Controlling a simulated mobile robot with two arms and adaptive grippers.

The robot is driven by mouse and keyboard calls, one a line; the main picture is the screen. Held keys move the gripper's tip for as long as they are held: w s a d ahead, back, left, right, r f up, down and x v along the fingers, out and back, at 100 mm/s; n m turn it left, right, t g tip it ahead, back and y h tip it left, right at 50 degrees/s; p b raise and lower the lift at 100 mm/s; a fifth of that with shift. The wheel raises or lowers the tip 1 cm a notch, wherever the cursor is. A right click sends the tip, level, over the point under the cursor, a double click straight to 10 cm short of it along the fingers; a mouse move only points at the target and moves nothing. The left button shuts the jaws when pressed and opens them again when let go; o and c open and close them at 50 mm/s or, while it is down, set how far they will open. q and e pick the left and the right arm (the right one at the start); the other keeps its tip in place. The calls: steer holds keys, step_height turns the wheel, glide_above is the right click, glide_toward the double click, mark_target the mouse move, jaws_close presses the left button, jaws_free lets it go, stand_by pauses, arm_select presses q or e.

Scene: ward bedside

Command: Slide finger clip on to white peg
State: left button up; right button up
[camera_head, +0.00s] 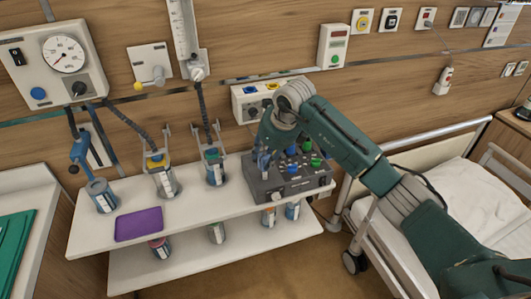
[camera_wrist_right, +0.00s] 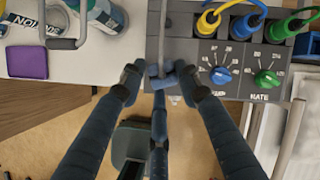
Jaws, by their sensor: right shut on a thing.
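My right gripper (camera_head: 264,158) is in front of the left part of the grey monitor box (camera_head: 290,182). In the wrist view its two dark fingers (camera_wrist_right: 160,82) close from both sides on a small blue piece (camera_wrist_right: 164,78), which looks like the finger clip. The clip is small and partly hidden by the fingers. A thin pale rod (camera_wrist_right: 162,38) stands just above the clip in the wrist view; I cannot tell whether it is the white peg or whether they touch. My left gripper is not in view.
The box carries blue and green knobs (camera_wrist_right: 266,77) and plugged cables. It stands on the right of a white shelf (camera_head: 190,207) with several bottles and a purple pad (camera_head: 139,224). A bed (camera_head: 455,200) is at the right. A green tray (camera_head: 14,245) is at the left.

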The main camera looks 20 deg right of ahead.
steer(key=shift+d+f, duration=0.1)
steer(key=shift+f, duration=0.2)
jaws_close()
steer(key=shift+b, duration=0.75)
stand_by(1.6)
steer(key=shift+f+b, duration=0.75)
steer(key=shift+f, duration=0.3)
stand_by(0.6)
steer(key=shift+f+b, duration=0.75)
steer(key=shift+b, duration=0.05)
stand_by(0.4)
steer(key=shift+f+b, duration=0.1)
steer(key=shift+b, duration=0.2)
stand_by(0.8)
steer(key=o, duration=1.4)
jaws_free()
steer(key=shift+c, duration=0.2)
